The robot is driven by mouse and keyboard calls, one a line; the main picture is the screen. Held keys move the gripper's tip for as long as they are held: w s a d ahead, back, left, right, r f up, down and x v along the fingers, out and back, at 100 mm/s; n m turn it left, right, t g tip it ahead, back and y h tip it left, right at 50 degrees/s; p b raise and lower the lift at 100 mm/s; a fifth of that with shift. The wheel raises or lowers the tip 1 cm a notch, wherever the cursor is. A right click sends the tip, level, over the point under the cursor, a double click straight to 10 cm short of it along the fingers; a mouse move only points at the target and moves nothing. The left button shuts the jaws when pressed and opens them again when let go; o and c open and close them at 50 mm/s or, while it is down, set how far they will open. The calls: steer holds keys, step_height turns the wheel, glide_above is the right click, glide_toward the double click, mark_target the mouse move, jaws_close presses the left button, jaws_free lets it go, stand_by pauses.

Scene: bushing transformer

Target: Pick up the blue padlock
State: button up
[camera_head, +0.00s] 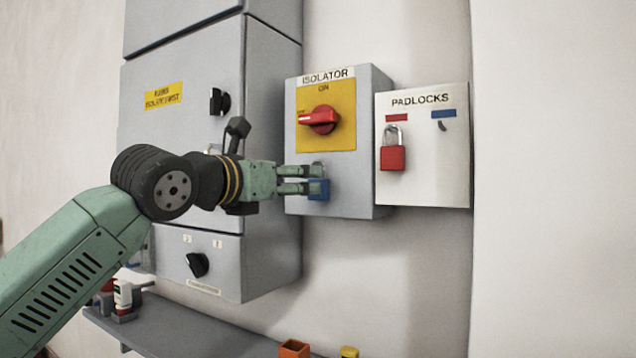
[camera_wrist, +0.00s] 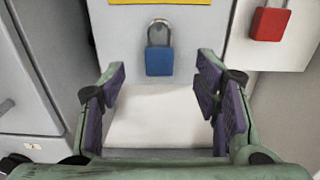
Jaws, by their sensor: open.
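The blue padlock (camera_head: 318,190) hangs on the front of the grey isolator box, below the yellow panel. In the wrist view the blue padlock (camera_wrist: 159,61) hangs upright with its grey shackle up, at top centre. My gripper (camera_head: 306,181) is in front of the box, its fingers overlapping the padlock in the head view. In the wrist view my gripper (camera_wrist: 162,82) is open and empty, with the padlock lying beyond the fingertips and roughly centred between them. I cannot tell the exact gap.
The isolator box (camera_head: 347,190) has a red switch (camera_head: 319,120). To its right, a padlocks board (camera_head: 432,180) holds a red padlock (camera_head: 392,157) and an empty hook under a blue label. A grey cabinet (camera_head: 270,240) stands left. A shelf (camera_head: 170,335) with small items is below.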

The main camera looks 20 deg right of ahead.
steer(key=p+x, duration=0.3)
steer(key=x, duration=0.4)
steer(key=shift+w+d, duration=0.2)
steer(key=shift+c, duration=0.2)
steer(key=c, duration=1.2)
steer(key=shift+c, duration=0.2)
steer(key=shift+r, duration=0.15)
steer(key=b, duration=0.5)
glide_toward(313, 179)
steer(key=r+v, duration=0.2)
steer(key=v, duration=0.7)
steer(key=shift+s+d+r+p, duration=0.15)
steer(key=shift+d+r+p, duration=0.15)
steer(key=shift+r+p, duration=0.1)
